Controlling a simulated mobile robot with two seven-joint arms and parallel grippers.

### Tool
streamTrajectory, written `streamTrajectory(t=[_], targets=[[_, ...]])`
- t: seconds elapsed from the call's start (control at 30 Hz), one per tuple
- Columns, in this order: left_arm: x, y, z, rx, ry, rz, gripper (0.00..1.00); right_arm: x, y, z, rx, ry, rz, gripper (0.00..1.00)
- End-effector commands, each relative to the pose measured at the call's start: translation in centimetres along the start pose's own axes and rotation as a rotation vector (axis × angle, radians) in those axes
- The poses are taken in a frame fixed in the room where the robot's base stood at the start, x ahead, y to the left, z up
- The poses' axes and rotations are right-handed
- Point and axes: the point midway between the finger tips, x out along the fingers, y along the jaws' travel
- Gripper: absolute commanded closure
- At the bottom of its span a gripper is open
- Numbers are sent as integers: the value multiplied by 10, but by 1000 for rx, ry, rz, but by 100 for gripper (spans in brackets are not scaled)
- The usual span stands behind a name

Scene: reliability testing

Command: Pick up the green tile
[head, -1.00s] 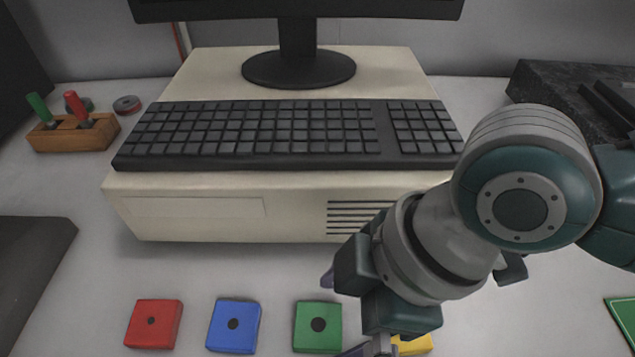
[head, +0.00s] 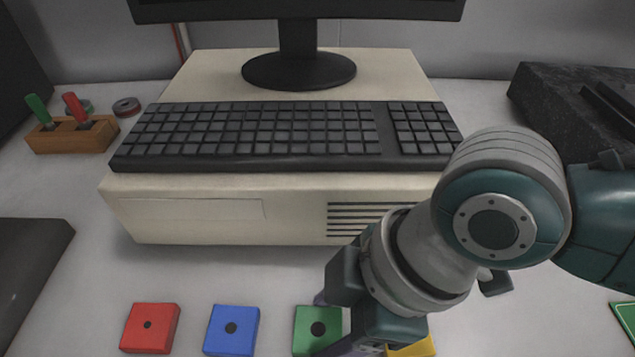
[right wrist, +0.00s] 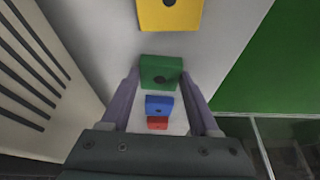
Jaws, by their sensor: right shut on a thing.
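The green tile (head: 315,327) has a dark round mark in its middle and lies in the row of tiles at the front of the table. My right gripper (head: 331,324) is down at it and shut on it. In the right wrist view, the green tile (right wrist: 160,72) is between the two fingertips (right wrist: 159,82), one on each side. I cannot tell whether it is clear of the table. My left gripper is in neither view.
A blue tile (head: 232,329) and a red tile (head: 150,327) lie to the left. A yellow tile (head: 411,348) is partly hidden by my right gripper. Behind stands a beige computer case (head: 190,220) with a keyboard (head: 270,135) on top. A green board (head: 626,318) lies at the right edge.

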Motion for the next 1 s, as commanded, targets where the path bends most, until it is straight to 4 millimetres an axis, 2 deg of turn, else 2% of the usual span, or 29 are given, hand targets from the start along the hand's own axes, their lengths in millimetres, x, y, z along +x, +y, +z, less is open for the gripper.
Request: streamTrajectory(t=[0.03, 0.2, 0.43, 0.57, 0.67, 0.77, 1.0], targets=[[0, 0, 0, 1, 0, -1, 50, 0, 0, 0, 0, 0, 0, 76], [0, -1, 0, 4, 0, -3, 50, 0, 0, 0, 0, 0, 0, 93], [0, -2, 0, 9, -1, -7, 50, -1, 0, -1, 0, 1, 0, 94], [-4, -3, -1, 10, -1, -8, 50, -8, 0, -4, 0, 1, 1, 94], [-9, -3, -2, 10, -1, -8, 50, -21, 1, -9, -1, 2, 2, 94], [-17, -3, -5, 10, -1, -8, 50, -43, 2, -18, -3, 3, 4, 94], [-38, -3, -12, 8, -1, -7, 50, -113, 1, -47, -5, 4, 5, 94]])
